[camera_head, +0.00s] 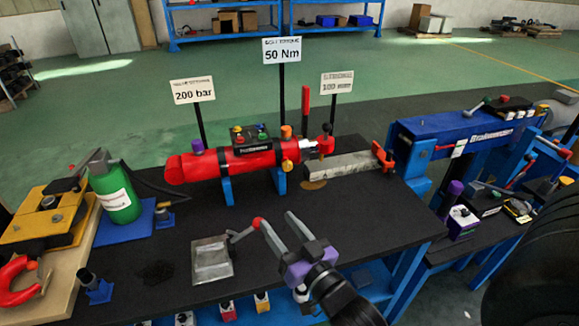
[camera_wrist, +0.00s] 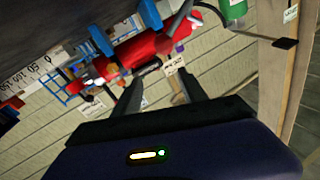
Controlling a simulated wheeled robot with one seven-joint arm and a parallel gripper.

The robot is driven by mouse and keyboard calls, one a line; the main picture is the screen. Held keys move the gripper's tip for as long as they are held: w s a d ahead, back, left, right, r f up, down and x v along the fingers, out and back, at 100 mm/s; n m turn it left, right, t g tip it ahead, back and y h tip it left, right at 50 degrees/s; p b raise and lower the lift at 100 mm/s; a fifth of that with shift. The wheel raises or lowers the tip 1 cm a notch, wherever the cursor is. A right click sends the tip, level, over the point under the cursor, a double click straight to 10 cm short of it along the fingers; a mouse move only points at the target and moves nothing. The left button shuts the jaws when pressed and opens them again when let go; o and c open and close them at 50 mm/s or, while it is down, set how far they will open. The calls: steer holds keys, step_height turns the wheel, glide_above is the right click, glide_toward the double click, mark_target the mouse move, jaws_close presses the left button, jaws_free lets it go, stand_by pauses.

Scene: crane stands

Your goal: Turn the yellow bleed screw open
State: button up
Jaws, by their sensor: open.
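The yellow bleed screw (camera_head: 287,165) sits low on the right end of the red hydraulic cylinder (camera_head: 215,165), which rests on blue supports on the black bench. My gripper (camera_head: 275,218) is open and empty, in front of the cylinder and apart from the screw, toward the near side of the bench. In the wrist view my two fingers (camera_wrist: 160,88) are spread, with the red cylinder (camera_wrist: 150,46) beyond them in a tilted picture. I cannot clearly pick out the screw there.
A grey block (camera_head: 212,260) with a red-knobbed lever stands left of my gripper. A long grey bar (camera_head: 350,165) lies right of the cylinder, near a blue beam (camera_head: 455,140). A green bottle (camera_head: 116,195) stands left. Sign posts rise behind the cylinder. Bare bench lies before it.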

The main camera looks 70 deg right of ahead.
steer(key=w+d+m+g+h, duration=0.2)
steer(key=w+d+m+h, duration=0.15)
steer(key=d, duration=0.55)
steer(key=m+g, duration=0.2)
steer(key=m, duration=0.5)
glide_toward(289, 167)
steer(key=x, duration=0.3)
steer(key=shift+n, duration=0.25)
steer(key=p+x, duration=0.2)
steer(key=x, duration=0.4)
steer(key=shift+w+r, duration=0.1)
steer(key=shift+w, duration=0.05)
steer(key=shift+w+d+p, duration=0.3)
steer(key=shift+d, duration=0.05)
steer(key=shift+h, duration=0.25)
jaws_close()
